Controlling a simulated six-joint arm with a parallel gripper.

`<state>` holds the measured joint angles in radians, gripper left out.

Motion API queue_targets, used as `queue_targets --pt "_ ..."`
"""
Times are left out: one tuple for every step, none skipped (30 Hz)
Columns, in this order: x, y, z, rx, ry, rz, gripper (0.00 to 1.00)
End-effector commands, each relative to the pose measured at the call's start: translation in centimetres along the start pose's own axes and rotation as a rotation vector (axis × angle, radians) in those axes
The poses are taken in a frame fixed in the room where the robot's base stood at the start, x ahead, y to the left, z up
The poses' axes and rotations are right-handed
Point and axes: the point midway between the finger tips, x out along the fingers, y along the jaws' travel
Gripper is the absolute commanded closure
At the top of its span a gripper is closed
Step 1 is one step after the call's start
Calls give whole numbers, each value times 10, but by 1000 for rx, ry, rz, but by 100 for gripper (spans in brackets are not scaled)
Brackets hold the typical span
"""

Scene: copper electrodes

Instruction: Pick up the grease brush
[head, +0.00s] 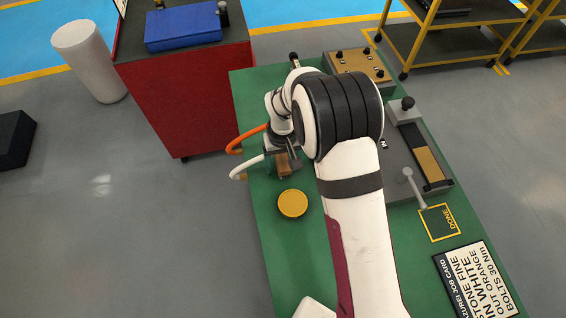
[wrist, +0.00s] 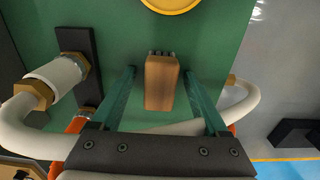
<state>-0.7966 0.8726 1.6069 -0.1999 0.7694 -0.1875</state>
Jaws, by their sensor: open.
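The grease brush (wrist: 161,84) shows in the wrist view as a wooden block-like handle with short dark bristles at its far end. My gripper (wrist: 160,74) is open, with one teal finger on each side of the brush. Clear gaps show between the brush and both fingers. The brush's near end stops short of the gripper's dark body. I cannot tell how far the fingertips are above the bench.
A yellow round lid (head: 292,204) lies on the green bench (head: 262,248) just beyond the bristles. A white hose (wrist: 30,134) and an orange hose (head: 247,137) run close by the gripper. A fixture with a lever (head: 411,183) stands right of my arm.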

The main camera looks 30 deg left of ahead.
Motion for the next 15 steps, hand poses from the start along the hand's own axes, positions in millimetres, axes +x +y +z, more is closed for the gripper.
queue_targets --pt "0 0 0 0 0 0 22" --pt "0 0 0 0 0 0 22" --pt "0 0 0 0 0 0 30" --pt "0 0 0 0 0 0 35" --pt "-1 0 0 0 0 0 40" --pt "-1 0 0 0 0 0 48" --pt "-1 0 0 0 0 0 53" --pt "-1 0 0 0 0 0 58" --pt "-1 0 0 0 0 0 66" --pt "-1 0 0 0 0 0 71" --pt "-1 0 0 0 0 0 76" --pt "-1 0 0 0 0 0 84" --pt "-1 0 0 0 0 0 89" --pt "-1 0 0 0 0 0 94" --pt "-1 0 0 0 0 0 100"
